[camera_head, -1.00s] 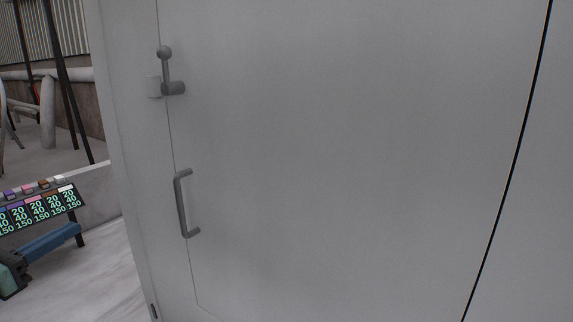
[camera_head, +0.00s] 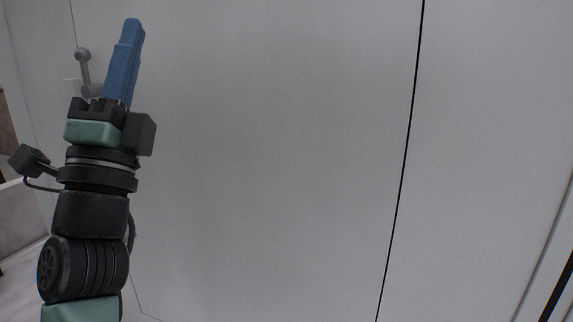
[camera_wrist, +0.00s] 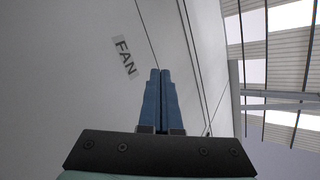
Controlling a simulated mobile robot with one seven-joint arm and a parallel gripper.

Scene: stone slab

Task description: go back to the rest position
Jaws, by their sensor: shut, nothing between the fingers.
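My gripper (camera_head: 133,30) stands raised at the left of the head view, its blue fingers pointing up and closed together. In the wrist view my gripper (camera_wrist: 160,72) also shows its two blue fingers side by side with nothing between them. Behind it is a large grey door panel (camera_head: 270,150). A grey latch with a ball-ended lever (camera_head: 83,62) shows just left of the fingers. My gripper appears apart from the latch, but the depth between them is hard to tell. The pull handle is not visible now.
A black line (camera_head: 407,150) runs down the grey surface right of the middle. A "FAN" label (camera_wrist: 124,57) is on the pale surface in the wrist view. A ribbed roof (camera_wrist: 285,60) shows at the right. The space right of my arm looks clear.

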